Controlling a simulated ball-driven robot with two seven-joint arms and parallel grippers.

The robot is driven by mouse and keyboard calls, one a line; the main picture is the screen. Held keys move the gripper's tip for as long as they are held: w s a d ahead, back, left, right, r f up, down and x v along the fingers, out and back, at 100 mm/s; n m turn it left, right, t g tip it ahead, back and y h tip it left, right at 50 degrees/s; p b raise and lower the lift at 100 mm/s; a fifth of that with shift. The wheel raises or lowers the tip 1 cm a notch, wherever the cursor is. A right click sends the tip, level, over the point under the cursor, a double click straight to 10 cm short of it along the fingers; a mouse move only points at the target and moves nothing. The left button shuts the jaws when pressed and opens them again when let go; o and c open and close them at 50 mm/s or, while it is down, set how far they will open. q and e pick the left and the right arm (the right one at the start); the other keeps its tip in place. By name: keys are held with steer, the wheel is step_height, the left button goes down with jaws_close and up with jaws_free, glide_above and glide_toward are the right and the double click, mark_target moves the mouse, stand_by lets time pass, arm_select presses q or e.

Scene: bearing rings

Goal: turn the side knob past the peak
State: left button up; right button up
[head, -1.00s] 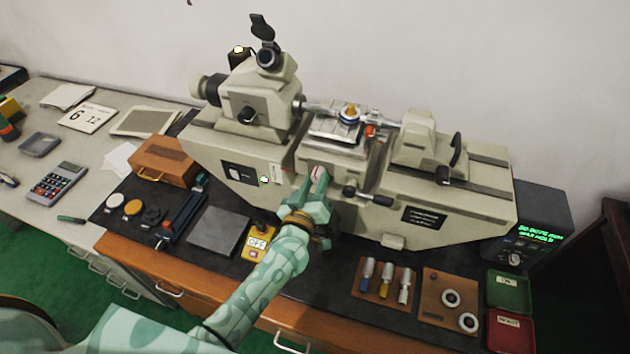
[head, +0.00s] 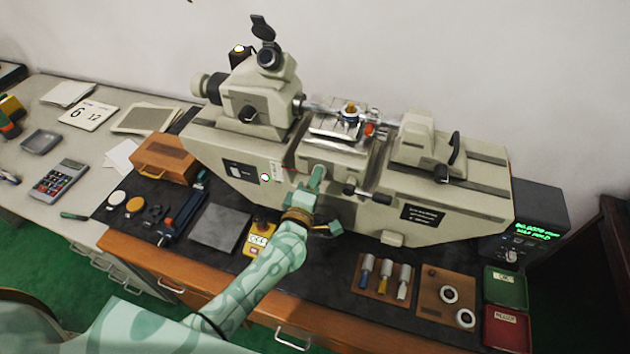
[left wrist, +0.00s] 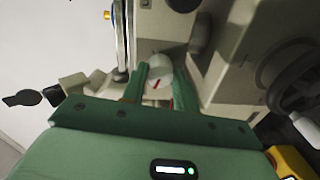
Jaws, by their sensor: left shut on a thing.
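The side knob (left wrist: 160,70) is a pale round knob with a red mark, on the front of the beige measuring machine (head: 270,178). In the left wrist view it sits between the two green fingers of my left gripper (left wrist: 158,88), which is shut on it. In the head view my left gripper (head: 311,190) reaches the machine front below the stage (head: 340,127), and its fingers mostly hide the knob. A ring (head: 350,111) stands on the stage between the measuring tips. My right gripper is not in view.
A readout box (head: 538,215) with green digits stands at the right. A lever with a dark grip (head: 380,198) sticks out just right of my gripper. A yellow gauge (head: 260,238), a grey plate (head: 219,229) and a tool tray (head: 383,277) lie in front on the dark mat.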

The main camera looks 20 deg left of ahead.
arm_select(q)
steer(key=shift+n, duration=2.1)
steer(key=o, duration=1)
steer(key=shift+c, duration=0.2)
steer(key=shift+s, duration=0.1)
steer(key=s+b, duration=0.1)
steer(key=s, duration=1.5)
steer(key=shift+a+r, duration=0.25)
steer(key=shift+a, duration=0.1)
steer(key=shift+s, duration=0.1)
